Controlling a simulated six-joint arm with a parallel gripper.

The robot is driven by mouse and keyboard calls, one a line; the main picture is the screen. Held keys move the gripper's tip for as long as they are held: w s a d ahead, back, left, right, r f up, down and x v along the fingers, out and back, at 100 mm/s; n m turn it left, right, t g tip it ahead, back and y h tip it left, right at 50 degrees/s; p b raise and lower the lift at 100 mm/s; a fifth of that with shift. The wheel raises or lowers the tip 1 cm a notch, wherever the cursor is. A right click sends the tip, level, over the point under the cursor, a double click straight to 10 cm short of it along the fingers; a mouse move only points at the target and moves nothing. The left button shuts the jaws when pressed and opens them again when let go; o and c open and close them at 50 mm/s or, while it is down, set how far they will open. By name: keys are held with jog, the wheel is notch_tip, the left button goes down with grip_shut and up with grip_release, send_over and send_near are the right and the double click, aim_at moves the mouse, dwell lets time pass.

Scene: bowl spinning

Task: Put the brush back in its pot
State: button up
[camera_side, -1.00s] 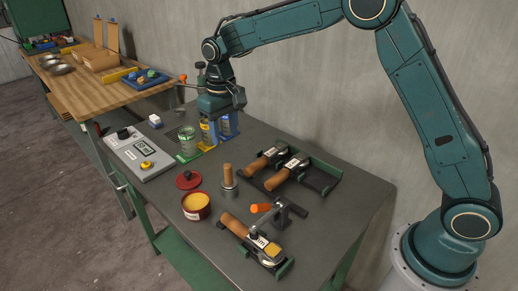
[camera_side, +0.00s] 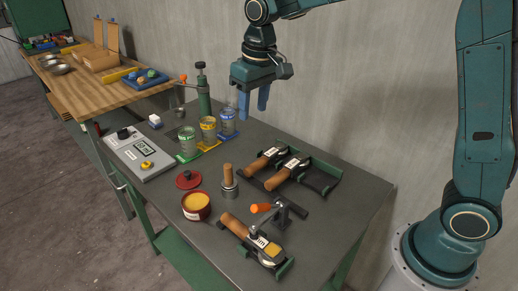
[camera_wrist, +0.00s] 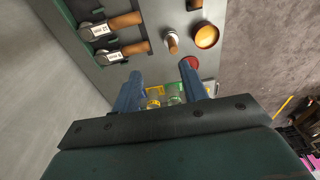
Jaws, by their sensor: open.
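The brush (camera_side: 227,173) has a light wooden handle and stands upright in a small metal pot (camera_side: 229,192) on the grey bench; its bristles are hidden inside. The brush also shows in the wrist view (camera_wrist: 171,40), top middle. My gripper (camera_side: 254,110) is above the bench, behind the brush and pot and higher than they are. Its two blue fingers are apart in the wrist view (camera_wrist: 162,88), with nothing held between them.
Green, yellow and blue-marked jars (camera_side: 208,130) stand left of my gripper. An orange-filled tin (camera_side: 196,202) and a red lid (camera_side: 188,179) lie in front. Wooden-handled tools (camera_side: 265,158) rest in a rack at right; another sits in a front clamp (camera_side: 262,248).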

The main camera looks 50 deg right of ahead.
jog(key=s+d+r+t, duration=0.1)
jog(key=s+d+r, duration=0.15)
jog(key=s, duration=0.45)
jog(key=s+d+r+t, duration=0.1)
jog(key=s+r, duration=0.3)
jog(key=s, duration=0.3)
jog(key=s+d+f+t, duration=0.2)
jog(key=s+f, duration=0.1)
jog(key=s, duration=1)
